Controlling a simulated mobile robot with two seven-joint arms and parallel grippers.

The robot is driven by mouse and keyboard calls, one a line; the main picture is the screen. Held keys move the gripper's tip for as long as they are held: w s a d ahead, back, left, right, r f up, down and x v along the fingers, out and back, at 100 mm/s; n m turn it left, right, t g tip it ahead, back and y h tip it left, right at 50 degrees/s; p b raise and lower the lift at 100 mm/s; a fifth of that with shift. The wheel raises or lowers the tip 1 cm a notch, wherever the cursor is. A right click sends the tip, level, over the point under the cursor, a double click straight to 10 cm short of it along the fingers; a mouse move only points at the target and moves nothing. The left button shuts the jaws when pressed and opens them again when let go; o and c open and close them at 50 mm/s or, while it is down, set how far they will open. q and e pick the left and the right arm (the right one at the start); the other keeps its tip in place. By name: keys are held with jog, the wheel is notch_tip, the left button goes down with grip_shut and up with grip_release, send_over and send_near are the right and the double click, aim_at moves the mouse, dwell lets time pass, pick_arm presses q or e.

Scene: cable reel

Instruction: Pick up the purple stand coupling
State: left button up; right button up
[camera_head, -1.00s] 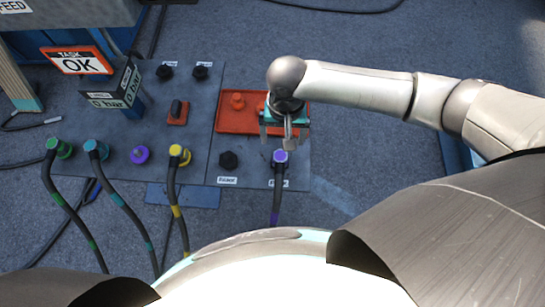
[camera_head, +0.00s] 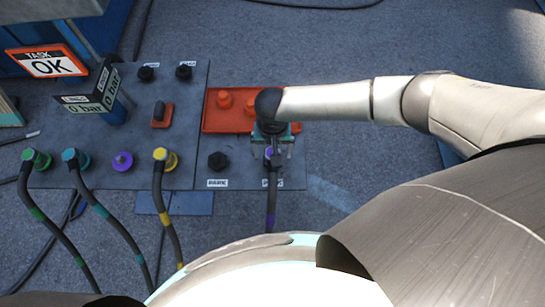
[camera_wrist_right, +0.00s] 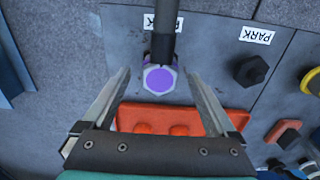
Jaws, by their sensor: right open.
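The purple coupling (camera_head: 269,153) with a dark hose sits on the right-hand PARK spot of the grey panel. In the right wrist view its purple hexagonal face (camera_wrist_right: 160,80) shows between the fingertips, with the hose running up the picture. My right gripper (camera_head: 272,146) is open over this coupling and partly covers it in the head view. In the wrist view the open right gripper (camera_wrist_right: 159,74) has a finger on each side of the coupling, with gaps to both. A purple fitting without a hose (camera_head: 122,161) sits on the panel's left part. My left gripper is not in view.
Green (camera_head: 37,159), blue (camera_head: 75,160) and yellow (camera_head: 165,159) hose couplings stand in a row at left. A black PARK knob (camera_head: 217,160) is left of the purple coupling. A red tray (camera_head: 212,123) with orange pieces lies behind it. Floor is clear at right.

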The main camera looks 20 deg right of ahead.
jog(key=shift+f, duration=0.95)
grip_shut()
